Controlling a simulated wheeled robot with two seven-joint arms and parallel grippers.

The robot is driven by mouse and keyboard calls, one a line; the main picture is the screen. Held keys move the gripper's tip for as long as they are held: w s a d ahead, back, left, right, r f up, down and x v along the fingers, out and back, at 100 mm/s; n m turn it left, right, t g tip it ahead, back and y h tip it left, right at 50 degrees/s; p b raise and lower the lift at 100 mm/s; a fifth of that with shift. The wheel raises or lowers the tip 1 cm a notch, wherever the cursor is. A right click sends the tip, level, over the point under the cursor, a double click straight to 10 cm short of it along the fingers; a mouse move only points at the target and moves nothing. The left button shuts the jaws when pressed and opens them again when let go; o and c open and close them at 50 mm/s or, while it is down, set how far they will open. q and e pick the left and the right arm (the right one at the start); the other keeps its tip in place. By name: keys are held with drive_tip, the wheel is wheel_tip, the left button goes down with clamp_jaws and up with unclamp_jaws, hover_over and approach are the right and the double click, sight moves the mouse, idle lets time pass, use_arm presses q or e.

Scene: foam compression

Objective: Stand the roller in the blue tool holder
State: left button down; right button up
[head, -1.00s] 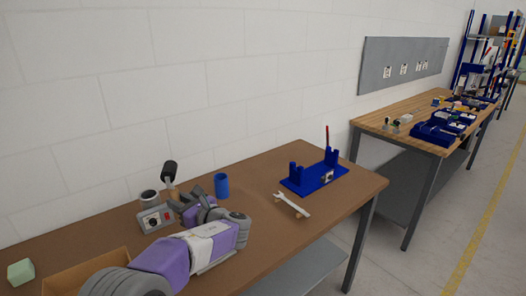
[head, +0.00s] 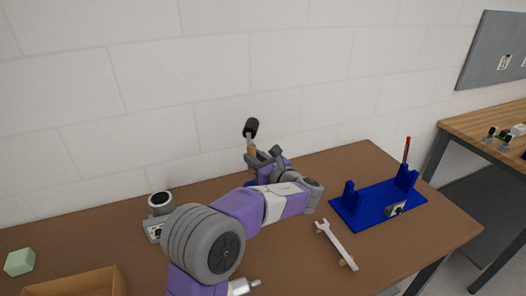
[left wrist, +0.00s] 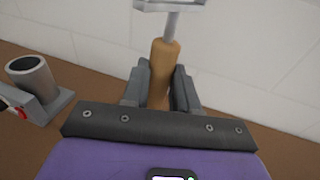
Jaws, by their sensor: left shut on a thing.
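The roller (head: 251,128) has a black roll on top, a metal frame and a wooden handle. It is upright in the air against the white wall. My left gripper (head: 257,157) is shut on its wooden handle. The left wrist view shows the handle (left wrist: 164,65) between the two fingers, with the metal frame above. The blue tool holder (head: 251,184), a round cup, is almost wholly hidden behind my left gripper and arm; only a little blue shows. I cannot tell whether the handle is above or behind the cup. My right gripper is not in view.
A blue rack (head: 375,207) with uprights and a red-handled tool stands at the right. A wrench (head: 337,243) lies before it. A grey device with a round cup (head: 160,203) stands left of my arm. A green block (head: 20,262) and a cardboard box (head: 80,283) are at front left.

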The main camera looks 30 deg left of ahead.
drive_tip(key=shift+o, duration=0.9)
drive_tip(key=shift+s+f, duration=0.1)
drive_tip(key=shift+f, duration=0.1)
use_arm(q)
drive_tip(key=shift+s+f+b, duration=0.2)
drive_tip(key=shift+f+b, duration=0.6)
drive_tip(key=shift+f, duration=0.2)
drive_tip(key=shift+s+f+b, duration=0.2)
drive_tip(key=shift+f+b, duration=0.55)
drive_tip(key=shift+f, duration=0.25)
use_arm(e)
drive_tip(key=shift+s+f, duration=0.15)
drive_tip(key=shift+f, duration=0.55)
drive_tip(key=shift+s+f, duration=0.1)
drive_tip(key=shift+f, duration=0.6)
use_arm(q)
drive_tip(key=shift+d, duration=0.15)
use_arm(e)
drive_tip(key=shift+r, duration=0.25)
use_arm(q)
drive_tip(key=shift+p, duration=0.5)
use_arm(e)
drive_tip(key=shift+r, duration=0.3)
use_arm(q)
wheel_tip(320, 180, down, 6)
drive_tip(key=b, duration=0.3)
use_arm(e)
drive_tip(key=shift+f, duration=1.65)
